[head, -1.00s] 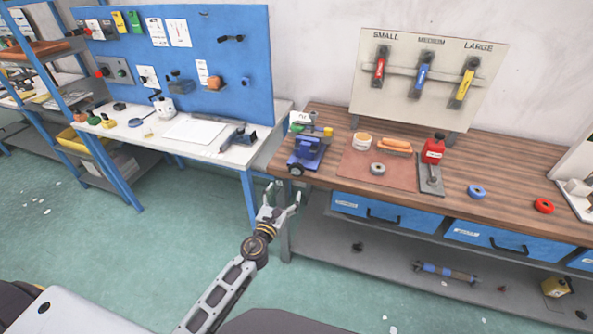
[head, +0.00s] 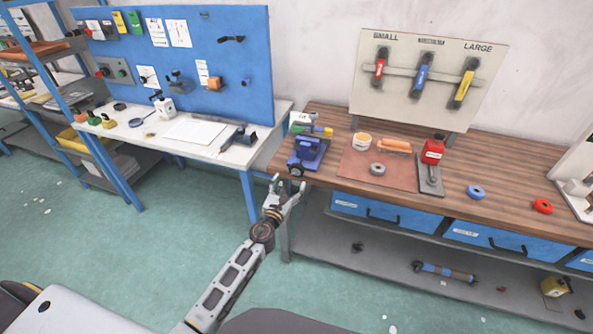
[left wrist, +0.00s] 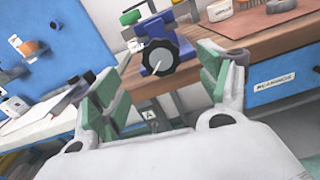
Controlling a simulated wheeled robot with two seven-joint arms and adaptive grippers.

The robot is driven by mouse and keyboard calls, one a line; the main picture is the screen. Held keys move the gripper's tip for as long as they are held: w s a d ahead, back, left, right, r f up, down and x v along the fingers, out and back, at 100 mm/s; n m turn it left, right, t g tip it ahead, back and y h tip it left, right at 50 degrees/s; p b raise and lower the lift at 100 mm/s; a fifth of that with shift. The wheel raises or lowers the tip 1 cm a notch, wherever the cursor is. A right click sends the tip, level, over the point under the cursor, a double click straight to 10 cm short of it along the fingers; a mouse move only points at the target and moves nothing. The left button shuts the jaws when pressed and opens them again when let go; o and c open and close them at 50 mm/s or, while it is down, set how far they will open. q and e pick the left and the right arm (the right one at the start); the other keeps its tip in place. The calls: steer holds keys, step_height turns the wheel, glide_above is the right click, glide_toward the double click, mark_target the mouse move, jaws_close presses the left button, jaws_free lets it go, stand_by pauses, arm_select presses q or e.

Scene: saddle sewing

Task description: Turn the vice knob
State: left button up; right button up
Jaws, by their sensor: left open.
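A blue vice (head: 309,150) stands at the left front corner of the wooden workbench. Its dark round knob (head: 296,171) faces the front edge. My right gripper is not in view.
A white table (head: 217,152) stands to the left.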

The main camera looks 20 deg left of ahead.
mark_target(296, 171)
arm_select(q)
steer(key=shift+w+d+b, duration=0.15)
steer(key=shift+w+b, duration=0.2)
steer(key=shift+w, duration=4)
steer(key=shift+c, duration=0.2)
steer(key=c, duration=1)
